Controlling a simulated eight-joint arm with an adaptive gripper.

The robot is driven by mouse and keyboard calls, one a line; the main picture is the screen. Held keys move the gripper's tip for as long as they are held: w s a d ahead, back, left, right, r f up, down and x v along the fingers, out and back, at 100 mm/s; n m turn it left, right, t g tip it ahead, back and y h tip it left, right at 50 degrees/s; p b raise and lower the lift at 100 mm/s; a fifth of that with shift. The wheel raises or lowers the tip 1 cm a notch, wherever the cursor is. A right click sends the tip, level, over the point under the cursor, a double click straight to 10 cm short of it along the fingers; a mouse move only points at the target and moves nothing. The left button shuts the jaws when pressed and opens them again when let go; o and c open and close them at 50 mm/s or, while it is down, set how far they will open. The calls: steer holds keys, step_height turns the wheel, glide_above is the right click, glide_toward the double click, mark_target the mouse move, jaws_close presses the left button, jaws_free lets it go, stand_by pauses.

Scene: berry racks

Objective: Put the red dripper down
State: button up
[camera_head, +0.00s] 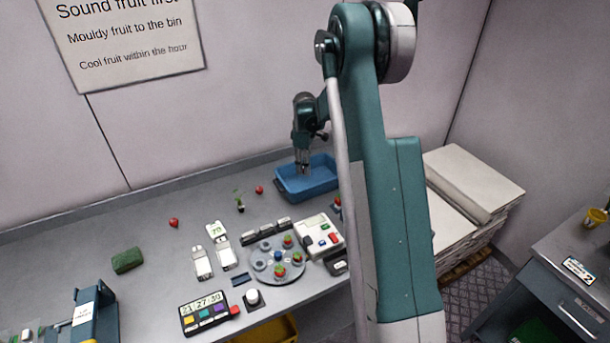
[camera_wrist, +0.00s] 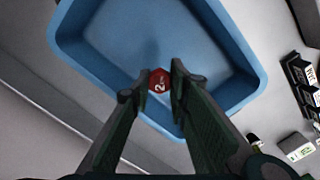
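In the head view my gripper (camera_head: 303,171) points down over the blue tub (camera_head: 318,188) at the back of the bench; the dripper cannot be made out there. In the wrist view the tub (camera_wrist: 229,38) looks empty, with a soft shadow on its floor. The dripper shows in front of the tub's near side, apparently above it.
A round grey carousel (camera_head: 259,276) with red and green pieces stands at the front. A white button box (camera_head: 318,235) is beside it. A small plant (camera_head: 239,203) and two red items (camera_head: 174,222) (camera_head: 259,189) lie left of the tub.

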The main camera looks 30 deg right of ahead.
steer(key=shift+f, duration=0.2)
steer(key=shift+f, duration=1.9)
steer(key=shift+f, duration=0.2)
steer(key=o, duration=0.7)
steer(key=shift+c, duration=0.2)
steer(key=shift+r, duration=0.2)
step_height(320, 180, up, 12)
steer(key=shift+s+r, duration=0.1)
